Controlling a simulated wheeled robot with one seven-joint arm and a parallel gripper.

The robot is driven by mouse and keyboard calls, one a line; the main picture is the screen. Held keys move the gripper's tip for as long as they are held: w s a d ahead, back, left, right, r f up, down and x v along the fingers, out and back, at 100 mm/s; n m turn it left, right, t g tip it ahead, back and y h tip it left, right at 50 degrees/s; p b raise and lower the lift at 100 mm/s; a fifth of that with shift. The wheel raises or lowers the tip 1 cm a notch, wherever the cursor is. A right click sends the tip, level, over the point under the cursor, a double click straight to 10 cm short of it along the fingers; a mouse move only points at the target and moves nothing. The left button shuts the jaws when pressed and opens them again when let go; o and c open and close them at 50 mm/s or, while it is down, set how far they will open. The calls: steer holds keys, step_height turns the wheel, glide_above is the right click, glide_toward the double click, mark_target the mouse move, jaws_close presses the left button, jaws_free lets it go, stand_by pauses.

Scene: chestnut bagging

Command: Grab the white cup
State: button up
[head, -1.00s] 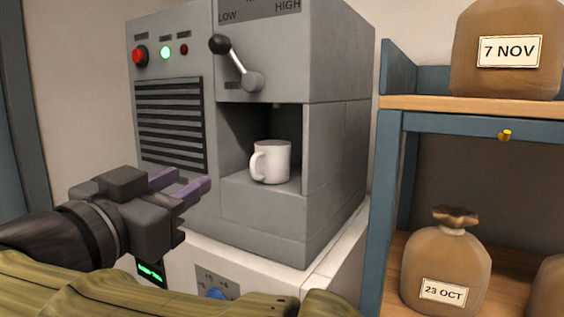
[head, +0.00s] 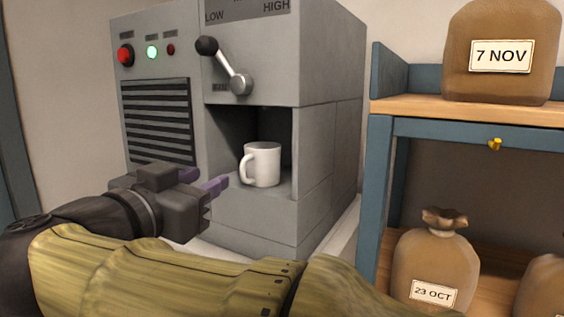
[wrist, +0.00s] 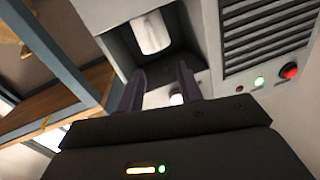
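The white cup (head: 262,165) stands upright in the open alcove of a grey machine (head: 330,150), with its handle on the left side. My gripper (head: 204,180) is to the left of the cup and in front of the machine. Its two purple fingers are apart, with nothing between them, and they point toward the alcove. In the wrist view, the cup (wrist: 152,32) shows beyond the open fingers (wrist: 160,90), apart from them, and the picture there is turned over.
The alcove has side walls and a ledge around the cup. A lever (head: 225,66) sits above it. A blue shelf (head: 385,180) with brown sacks (head: 435,262) stands on the right. The machine's panel has a red button (head: 126,55) and a green light (head: 152,52).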

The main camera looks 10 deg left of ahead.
mark_target(242, 166)
steer(key=p+x, duration=0.1)
steer(key=x, duration=0.4)
steer(key=shift+w, duration=0.1)
steer(key=p+x, duration=0.1)
steer(key=x, duration=0.1)
steer(key=p+x, duration=0.2)
steer(key=shift+w+d+f, duration=0.2)
steer(key=shift+w+d, duration=0.1)
steer(key=shift+d, duration=0.15)
steer(key=shift+w+f, duration=0.1)
steer(key=shift+w, duration=0.15)
steer(key=shift+s, duration=0.1)
jaws_close()
